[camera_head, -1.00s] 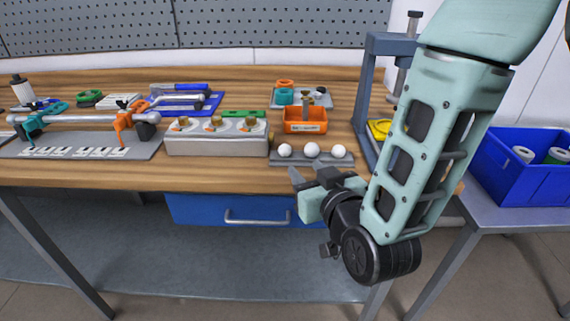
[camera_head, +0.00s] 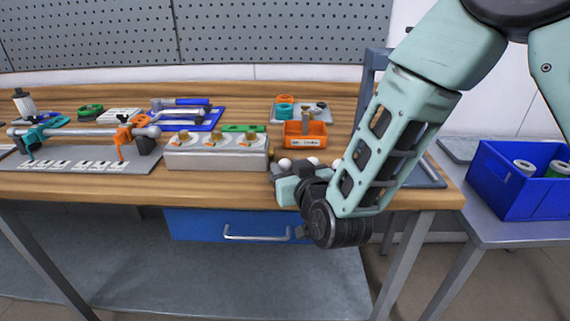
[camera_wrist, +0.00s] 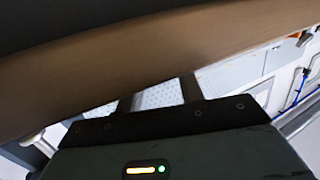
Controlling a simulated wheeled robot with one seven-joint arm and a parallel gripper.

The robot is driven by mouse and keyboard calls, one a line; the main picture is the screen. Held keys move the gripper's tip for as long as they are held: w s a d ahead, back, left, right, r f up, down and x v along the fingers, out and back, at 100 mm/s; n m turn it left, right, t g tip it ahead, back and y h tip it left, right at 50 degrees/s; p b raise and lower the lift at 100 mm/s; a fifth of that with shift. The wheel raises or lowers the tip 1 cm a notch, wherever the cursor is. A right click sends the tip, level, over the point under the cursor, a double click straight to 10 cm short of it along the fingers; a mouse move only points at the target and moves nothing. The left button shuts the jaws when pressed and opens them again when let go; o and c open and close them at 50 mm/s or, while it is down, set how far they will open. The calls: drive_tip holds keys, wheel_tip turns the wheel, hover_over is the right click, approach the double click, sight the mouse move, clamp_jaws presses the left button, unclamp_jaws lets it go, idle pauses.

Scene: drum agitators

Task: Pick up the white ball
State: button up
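Several white things sit in a row at the front of the bench in the head view: a left white ball (camera_head: 285,163), a middle white ball (camera_head: 313,161) and a right white ball (camera_head: 336,163). My gripper (camera_head: 292,168) is at their near side and hides their lower parts and most of their grey holder. I cannot tell whether it touches any ball. In the wrist view my gripper (camera_wrist: 157,95) has its two fingers apart with nothing seen between them. No ball shows in that view.
A grey block with round fittings (camera_head: 216,155) stands just left of the balls. An orange bin (camera_head: 304,141) is behind them. A grey press frame (camera_head: 367,85) stands at the right behind my arm. A blue crate (camera_head: 515,185) sits on the side table. The bench's wooden edge (camera_head: 120,187) runs close below.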

drive_tip(key=c, duration=0.7)
drive_tip(key=shift+r, duration=0.1)
